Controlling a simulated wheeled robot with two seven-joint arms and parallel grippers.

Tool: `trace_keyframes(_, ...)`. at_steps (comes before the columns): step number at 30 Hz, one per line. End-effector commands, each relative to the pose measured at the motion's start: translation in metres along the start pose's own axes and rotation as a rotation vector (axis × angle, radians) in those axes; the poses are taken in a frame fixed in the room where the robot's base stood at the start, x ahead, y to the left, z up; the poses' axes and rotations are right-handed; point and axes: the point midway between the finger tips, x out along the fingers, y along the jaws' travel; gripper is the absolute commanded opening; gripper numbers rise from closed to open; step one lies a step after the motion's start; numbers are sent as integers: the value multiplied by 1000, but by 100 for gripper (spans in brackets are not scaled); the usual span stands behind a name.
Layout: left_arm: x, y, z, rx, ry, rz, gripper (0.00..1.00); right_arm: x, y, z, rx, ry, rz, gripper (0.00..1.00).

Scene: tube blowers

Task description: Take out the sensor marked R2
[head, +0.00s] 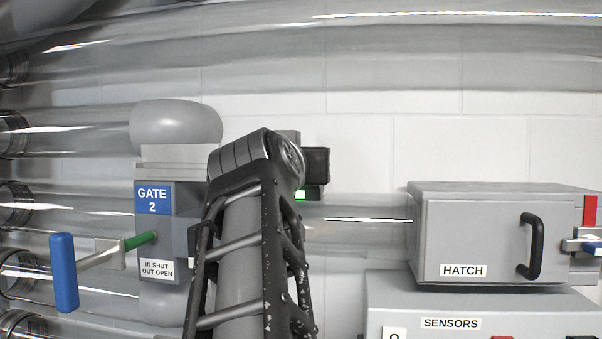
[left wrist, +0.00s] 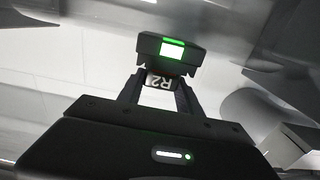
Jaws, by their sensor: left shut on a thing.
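In the left wrist view my left gripper (left wrist: 160,94) is shut on the sensor marked R2 (left wrist: 158,83). A dark block with a bright green-edged light (left wrist: 172,49) sits just beyond the fingertips. In the head view my left arm covers the middle, and the fingers and label are hidden. A dark block (head: 317,163) and a small green light (head: 300,195) show just right of the arm's end. I cannot tell whether the sensor is still seated. My right gripper is not in view.
Clear horizontal tubes run along the white wall. The GATE 2 unit (head: 152,200) with a blue-handled lever (head: 64,272) stands left of my arm. A grey HATCH box (head: 470,235) with a black handle sits at the right, above the SENSORS box (head: 480,303).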

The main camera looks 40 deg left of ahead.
Motion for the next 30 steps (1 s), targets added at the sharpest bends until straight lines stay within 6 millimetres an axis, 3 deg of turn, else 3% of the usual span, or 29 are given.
trace_keyframes(13, 0, 0, 0, 0, 0, 0, 1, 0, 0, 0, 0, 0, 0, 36)
trace_keyframes(30, -3, -7, -12, -1, 1, 1, 0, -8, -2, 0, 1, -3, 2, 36)
